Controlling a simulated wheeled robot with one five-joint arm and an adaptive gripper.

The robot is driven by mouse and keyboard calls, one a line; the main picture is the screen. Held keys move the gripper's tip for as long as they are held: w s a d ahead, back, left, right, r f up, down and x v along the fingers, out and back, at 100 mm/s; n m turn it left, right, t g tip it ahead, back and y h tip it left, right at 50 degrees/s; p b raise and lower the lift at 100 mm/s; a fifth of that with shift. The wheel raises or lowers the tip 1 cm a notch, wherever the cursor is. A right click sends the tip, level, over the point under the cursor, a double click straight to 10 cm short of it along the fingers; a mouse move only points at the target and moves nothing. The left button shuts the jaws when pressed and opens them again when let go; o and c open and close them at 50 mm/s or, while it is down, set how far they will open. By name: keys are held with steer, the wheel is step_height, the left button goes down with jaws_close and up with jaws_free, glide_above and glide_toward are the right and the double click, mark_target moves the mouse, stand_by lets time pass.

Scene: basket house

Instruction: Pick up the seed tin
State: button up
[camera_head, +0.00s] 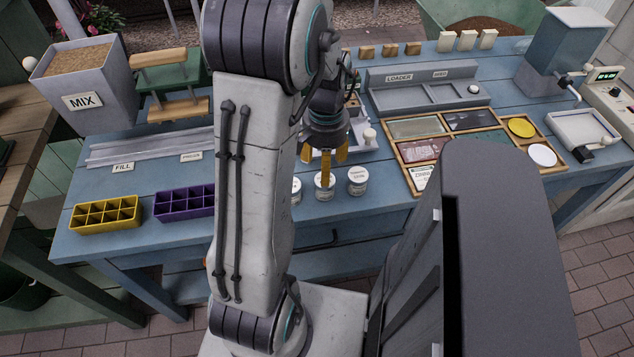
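Small white lidded tins with printed labels stand near the front edge of the blue table: a middle tin (325,187), a right tin (358,182) and a left tin (297,191) partly hidden behind my arm. The labels are too small to read, so I cannot tell which is the seed tin. My gripper (324,160) points down with its yellow fingers spread apart and nothing seen between them. It hangs over the middle tin, and one finger overlaps that tin's top in the picture. I cannot tell whether they touch.
A yellow tray (106,215) and a purple tray (185,202) stand at left, near a grey bin marked MIX (88,80). A grey LOADER tray (421,84) and a wooden sorting tray (465,130) lie at right. A blue dispenser (563,52) stands at back right.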

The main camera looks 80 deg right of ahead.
steer(key=shift+d+m, duration=0.25)
steer(key=shift+m, duration=0.15)
steer(key=shift+f, duration=0.25)
steer(key=shift+a+f, duration=0.1)
steer(key=shift+f, duration=3.3)
steer(key=c, duration=1)
steer(key=shift+o, duration=0.2)
steer(key=shift+s+r, duration=0.1)
